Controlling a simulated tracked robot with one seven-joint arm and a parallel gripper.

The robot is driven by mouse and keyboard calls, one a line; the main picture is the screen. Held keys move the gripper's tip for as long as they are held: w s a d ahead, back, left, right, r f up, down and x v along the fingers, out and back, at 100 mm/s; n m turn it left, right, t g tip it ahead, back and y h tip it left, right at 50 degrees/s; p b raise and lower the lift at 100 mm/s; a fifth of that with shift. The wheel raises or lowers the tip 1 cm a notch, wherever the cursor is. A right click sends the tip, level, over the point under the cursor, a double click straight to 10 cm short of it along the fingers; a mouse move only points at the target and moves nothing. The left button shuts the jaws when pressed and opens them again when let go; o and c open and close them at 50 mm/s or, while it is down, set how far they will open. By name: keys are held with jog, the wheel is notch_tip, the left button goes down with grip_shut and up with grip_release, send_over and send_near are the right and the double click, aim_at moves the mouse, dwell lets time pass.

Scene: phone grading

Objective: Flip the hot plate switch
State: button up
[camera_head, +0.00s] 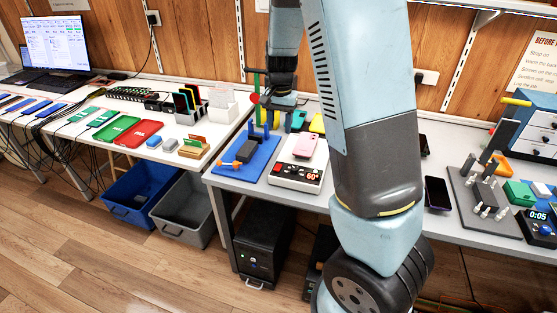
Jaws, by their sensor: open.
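The hot plate (291,182) is a white box with a dark front panel and a red "60°" display, on the near edge of the grey bench. A pink phone (305,146) lies on its top. A small red part, perhaps the switch (278,168), shows at the left of the front panel; its position is too small to tell. My gripper (272,110) is open, above the bench behind and left of the hot plate, apart from it. The fingers are small and partly mixed with coloured things behind them.
A blue mat (233,177) with an orange-handled tool lies left of the hot plate. My arm hides the bench to its right. Trays and phones fill the left bench.

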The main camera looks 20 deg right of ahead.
aim_at(279, 164)
jog(key=f, duration=1.4)
jog(key=shift+w+f, duration=0.3)
jog(key=shift+f, duration=0.1)
jog(key=shift+c, duration=0.4)
grip_shut()
